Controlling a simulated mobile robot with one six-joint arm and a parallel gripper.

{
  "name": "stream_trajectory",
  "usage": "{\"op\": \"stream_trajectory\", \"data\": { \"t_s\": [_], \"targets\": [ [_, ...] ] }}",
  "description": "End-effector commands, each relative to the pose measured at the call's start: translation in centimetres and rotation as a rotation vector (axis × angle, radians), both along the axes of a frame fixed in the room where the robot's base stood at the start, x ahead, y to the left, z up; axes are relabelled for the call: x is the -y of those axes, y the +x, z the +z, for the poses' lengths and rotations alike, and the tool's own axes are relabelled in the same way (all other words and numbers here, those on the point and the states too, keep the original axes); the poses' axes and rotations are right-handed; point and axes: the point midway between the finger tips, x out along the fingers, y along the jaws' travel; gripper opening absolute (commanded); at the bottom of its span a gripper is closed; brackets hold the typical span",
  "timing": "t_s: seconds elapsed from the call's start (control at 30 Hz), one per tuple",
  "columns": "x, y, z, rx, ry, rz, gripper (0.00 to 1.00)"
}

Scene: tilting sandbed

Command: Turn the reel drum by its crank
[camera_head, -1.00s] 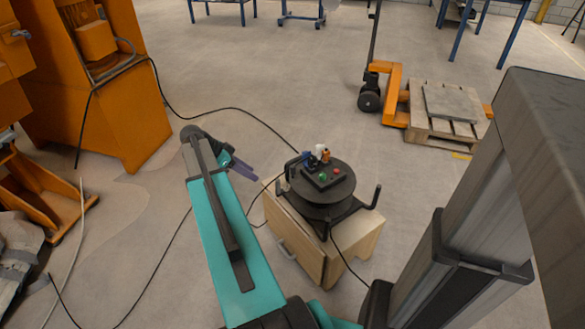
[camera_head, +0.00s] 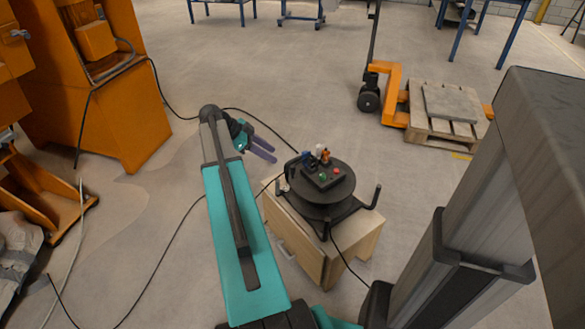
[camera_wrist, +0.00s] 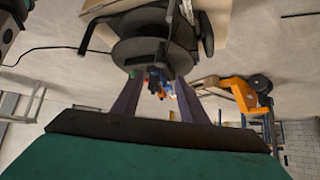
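The black reel drum (camera_head: 322,205) lies flat in a black frame with upright posts, on a wooden cabinet (camera_head: 365,230). A black box with red and green buttons sits on top of the drum. I cannot clearly tell the crank from the frame's dark posts. My gripper (camera_head: 270,150) is in the air to the upper left of the drum in the head view, apart from it. Its two purple fingers stand apart with nothing between them. In the wrist view the drum (camera_wrist: 140,52) appears upside down beyond my open fingers (camera_wrist: 157,82).
A black cable (camera_head: 170,240) runs over the floor to the reel, and another hangs down the cabinet's front. An orange machine (camera_head: 125,120) stands at the left. A pallet (camera_head: 440,130) and an orange pallet truck (camera_head: 392,90) stand behind right.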

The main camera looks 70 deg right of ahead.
Motion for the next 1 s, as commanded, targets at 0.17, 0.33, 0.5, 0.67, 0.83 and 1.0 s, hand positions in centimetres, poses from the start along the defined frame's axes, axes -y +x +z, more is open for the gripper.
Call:
{"op": "stream_trajectory", "data": {
  "t_s": [0.17, 0.33, 0.5, 0.67, 0.83, 1.0],
  "targets": [
    [0.7, -1.4, -1.7, -0.001, 0.001, -0.001, 0.39],
    [1.5, -2.9, -3.4, -0.001, 0.002, -0.001, 0.39],
    [2.4, -4.4, -5.1, -0.001, 0.001, 0.0, 0.39],
    [3.2, -5.8, -6.7, -0.002, 0.001, -0.001, 0.39],
    [3.9, -6.9, -8.0, 0.0, 0.001, -0.001, 0.39],
    [4.3, -7.5, -8.7, 0.0, 0.001, 0.001, 0.39]
  ]
}}
